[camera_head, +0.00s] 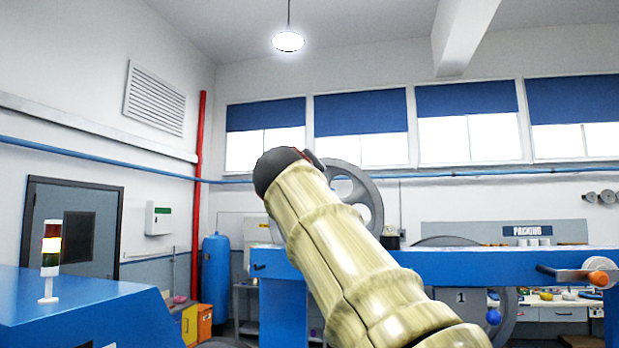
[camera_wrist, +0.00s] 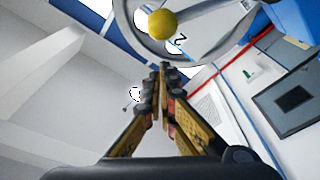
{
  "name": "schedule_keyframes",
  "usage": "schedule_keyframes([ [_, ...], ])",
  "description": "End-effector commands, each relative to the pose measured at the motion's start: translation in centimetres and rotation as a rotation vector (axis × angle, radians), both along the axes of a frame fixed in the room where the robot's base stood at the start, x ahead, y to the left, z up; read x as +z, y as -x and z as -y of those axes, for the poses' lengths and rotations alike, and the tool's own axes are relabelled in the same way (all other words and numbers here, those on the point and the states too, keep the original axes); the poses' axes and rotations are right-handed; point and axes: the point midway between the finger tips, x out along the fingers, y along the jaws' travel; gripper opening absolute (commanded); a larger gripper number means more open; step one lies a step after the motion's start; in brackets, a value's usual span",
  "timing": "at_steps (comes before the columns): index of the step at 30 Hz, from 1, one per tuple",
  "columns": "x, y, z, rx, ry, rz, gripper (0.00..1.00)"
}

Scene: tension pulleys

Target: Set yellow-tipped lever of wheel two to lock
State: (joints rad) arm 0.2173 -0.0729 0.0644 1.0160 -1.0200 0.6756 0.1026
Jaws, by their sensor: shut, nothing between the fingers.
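In the wrist view a yellow ball tip (camera_wrist: 162,24) shows at the top, in front of a grey wheel (camera_wrist: 130,42) with a dark "2" beside the ball. My gripper is hidden in the head view.
A blue beam (camera_head: 480,262) runs across the head view. Below it is a wheel plate marked "1" (camera_head: 461,297) with a blue ball (camera_head: 493,316). An orange-tipped crank (camera_head: 598,278) sits at the right. A signal light (camera_head: 51,262) stands on a blue cabinet (camera_head: 85,305) at the left.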

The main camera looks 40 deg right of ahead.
Motion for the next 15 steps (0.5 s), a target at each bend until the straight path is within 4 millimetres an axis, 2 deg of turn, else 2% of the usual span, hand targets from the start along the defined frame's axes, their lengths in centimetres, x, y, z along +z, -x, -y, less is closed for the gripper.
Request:
schedule_keyframes([
  [1, 1.4, -0.1, 0.1, 0.0, 0.0, 0.0, 0.0],
  [4, 0.3, 1.8, -1.8, 0.004, 0.002, 0.003, 0.0],
  [9, -0.2, 4.3, -4.4, 0.005, 0.003, 0.003, 0.0],
  [15, -0.7, 6.1, -6.3, 0.004, 0.001, -0.001, 0.0],
])
